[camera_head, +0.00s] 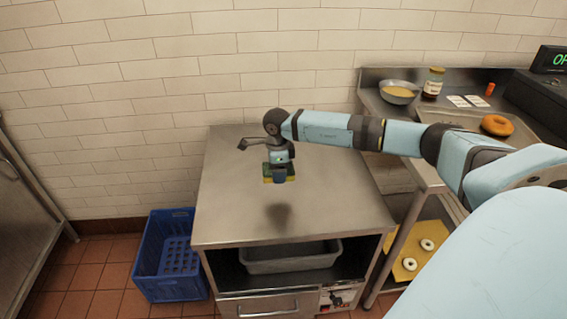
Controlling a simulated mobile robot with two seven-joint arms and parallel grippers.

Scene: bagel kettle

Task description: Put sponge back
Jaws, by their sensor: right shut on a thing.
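My right arm reaches in from the right over the steel table (325,215). My right gripper (279,170) points down over the middle of the table. It is shut on the yellow and green sponge (267,179), which shows at the gripper's lower end. A small blue part in front hides some of the sponge. A dark shadow lies on the tabletop nearer to me, apart from the sponge. My left gripper is not in view.
A blue crate (146,283) stands on the floor left of the table. A grey bin (290,266) sits on the shelf below. On the right counter are a bowl (399,87), a jar (433,85) and a bagel (497,125). Most of the tabletop is bare.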

